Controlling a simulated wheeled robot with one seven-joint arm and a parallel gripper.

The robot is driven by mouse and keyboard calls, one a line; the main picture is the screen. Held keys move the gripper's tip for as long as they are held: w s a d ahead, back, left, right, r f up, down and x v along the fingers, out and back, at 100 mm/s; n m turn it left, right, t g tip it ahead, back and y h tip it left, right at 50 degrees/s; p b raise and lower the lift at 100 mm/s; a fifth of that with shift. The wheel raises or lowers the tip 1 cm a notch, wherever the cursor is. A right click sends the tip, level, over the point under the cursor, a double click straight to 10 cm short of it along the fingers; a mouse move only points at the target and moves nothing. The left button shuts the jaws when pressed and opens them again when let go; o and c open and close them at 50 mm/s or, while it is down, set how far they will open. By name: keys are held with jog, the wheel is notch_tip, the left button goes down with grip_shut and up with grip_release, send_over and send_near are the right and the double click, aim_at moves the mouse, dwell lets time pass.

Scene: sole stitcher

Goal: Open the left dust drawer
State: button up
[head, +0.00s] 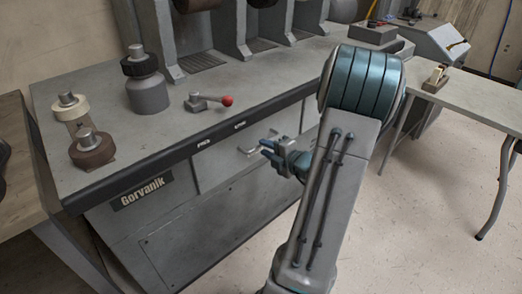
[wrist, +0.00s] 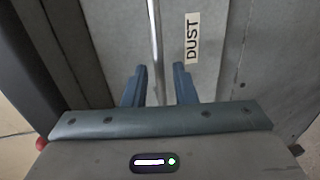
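The left dust drawer (head: 221,162) is a grey front panel in the machine's front, below the dark table edge. It looks flush with the panels beside it. Its bar handle (head: 247,152) shows just left of my gripper (head: 269,148). In the wrist view the handle (wrist: 155,42) runs upright as a thin metal bar, with a "DUST" label (wrist: 192,38) to its right. My gripper (wrist: 160,82) is open, its two blue fingers on either side of the bar with gaps showing. Contact with the bar cannot be seen.
The machine table (head: 165,135) carries a red-knobbed lever (head: 212,102), a grey bottle-shaped part (head: 147,88) and spool-like parts (head: 90,148). A wooden table (head: 20,180) stands at left, a grey table (head: 475,98) at right. The floor (head: 430,240) at lower right is clear.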

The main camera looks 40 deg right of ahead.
aim_at(261, 146)
jog(key=shift+b+x, duration=0.3)
jog(key=shift+x, duration=1.35)
grip_shut()
